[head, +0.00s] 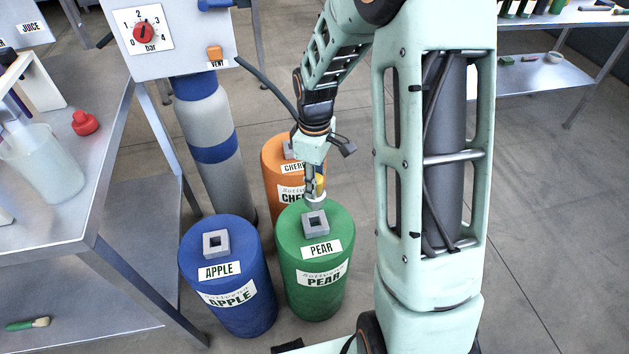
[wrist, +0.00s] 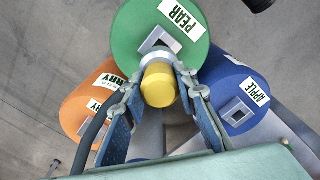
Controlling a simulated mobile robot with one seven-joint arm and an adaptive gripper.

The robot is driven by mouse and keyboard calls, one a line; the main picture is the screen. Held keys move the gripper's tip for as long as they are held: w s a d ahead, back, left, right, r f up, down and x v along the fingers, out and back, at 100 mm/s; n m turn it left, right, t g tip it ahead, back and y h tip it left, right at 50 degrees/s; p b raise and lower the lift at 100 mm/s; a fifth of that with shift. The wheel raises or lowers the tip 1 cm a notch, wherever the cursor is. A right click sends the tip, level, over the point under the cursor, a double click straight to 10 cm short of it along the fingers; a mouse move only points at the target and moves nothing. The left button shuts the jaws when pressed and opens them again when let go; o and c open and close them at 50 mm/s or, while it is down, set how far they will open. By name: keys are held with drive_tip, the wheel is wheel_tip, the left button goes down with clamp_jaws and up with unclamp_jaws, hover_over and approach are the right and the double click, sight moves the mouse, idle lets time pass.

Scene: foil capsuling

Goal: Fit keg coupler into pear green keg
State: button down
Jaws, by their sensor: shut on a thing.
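The green PEAR keg (head: 312,285) stands upright with a grey square socket (head: 315,222) on its top. It also fills the top of the wrist view (wrist: 130,35). My gripper (head: 314,180) is shut on the keg coupler, which has a yellow body (wrist: 158,85) and a pale grey collar. The fingers grip it from both sides. In the head view the coupler (head: 319,186) hangs at the far side of the socket. In the wrist view its collar overlaps the socket's near edge. I cannot tell whether they touch.
The blue APPLE keg (head: 228,290) stands left of the green keg, the orange CHERRY keg (head: 280,165) behind it. A grey gas cylinder (head: 205,125) stands under the regulator panel (head: 165,40). A dark hose (head: 266,85) runs from the panel towards my wrist. A metal table (head: 110,170) is at left.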

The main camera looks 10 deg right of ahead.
sight(315, 205)
drive_tip(key=shift+f+b, duration=1.7)
drive_tip(key=shift+f, duration=1.05)
drive_tip(key=shift+f+b, duration=0.95)
drive_tip(key=shift+f, duration=1)
drive_tip(key=c, duration=1.5)
unclamp_jaws()
drive_tip(key=shift+o, duration=0.2)
wheel_tip(315, 205, up, 12)
drive_tip(key=shift+r, duration=0.1)
drive_tip(key=shift+a, duration=0.1)
